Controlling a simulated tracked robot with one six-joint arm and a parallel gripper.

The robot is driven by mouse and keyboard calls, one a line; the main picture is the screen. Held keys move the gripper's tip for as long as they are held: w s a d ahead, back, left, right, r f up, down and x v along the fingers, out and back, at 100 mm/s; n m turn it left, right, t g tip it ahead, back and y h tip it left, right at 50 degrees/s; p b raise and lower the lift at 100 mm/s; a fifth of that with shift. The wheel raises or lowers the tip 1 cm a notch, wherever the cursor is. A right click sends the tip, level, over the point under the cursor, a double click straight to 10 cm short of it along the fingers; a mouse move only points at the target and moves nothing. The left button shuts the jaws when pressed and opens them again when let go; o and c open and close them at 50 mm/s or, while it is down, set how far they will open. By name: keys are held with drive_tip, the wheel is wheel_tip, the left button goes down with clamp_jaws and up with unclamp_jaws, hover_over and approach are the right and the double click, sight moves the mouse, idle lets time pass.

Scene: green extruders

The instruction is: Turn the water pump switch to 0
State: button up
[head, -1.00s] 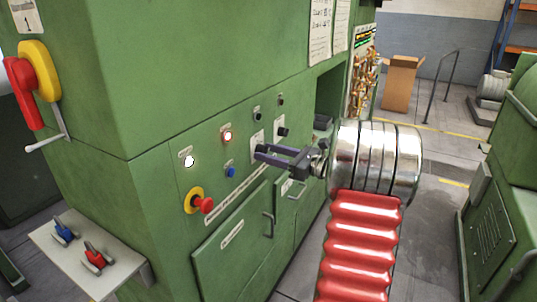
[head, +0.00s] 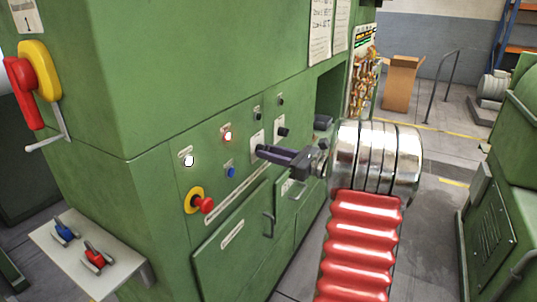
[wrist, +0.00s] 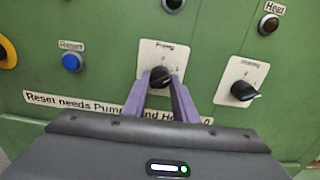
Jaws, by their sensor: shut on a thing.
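The water pump switch is a black rotary knob (wrist: 160,73) on a white plate (wrist: 153,50) in the wrist view. The plate's small lettering is blurred, and looks like "Pump". My gripper (wrist: 160,84) is at this knob, with its two purple fingers on either side, shut on it. The fingers hide part of the knob, and I cannot clearly tell which mark it points to. In the head view my gripper (head: 261,151) reaches left to the green panel, and its fingers hide the knob there.
A similar black switch (wrist: 244,91) sits close on the right. A blue Reset button (wrist: 72,62) is on the left. A red emergency knob (head: 205,205) juts out at lower left of the panel. Open floor (head: 427,225) lies to the right of my arm.

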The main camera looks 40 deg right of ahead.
drive_tip(key=shift+a+f+n, duration=0.1)
drive_tip(key=shift+n, duration=0.2)
drive_tip(key=n, duration=1.1)
drive_tip(key=shift+f, duration=0.15)
idle(0.4)
drive_tip(key=o, duration=1)
drive_tip(key=shift+r, duration=0.2)
drive_tip(key=shift+o, duration=0.2)
drive_tip(key=shift+s+d, duration=0.1)
drive_tip(key=shift+d, duration=0.1)
drive_tip(key=v, duration=1.3)
drive_tip(key=shift+s, duration=0.2)
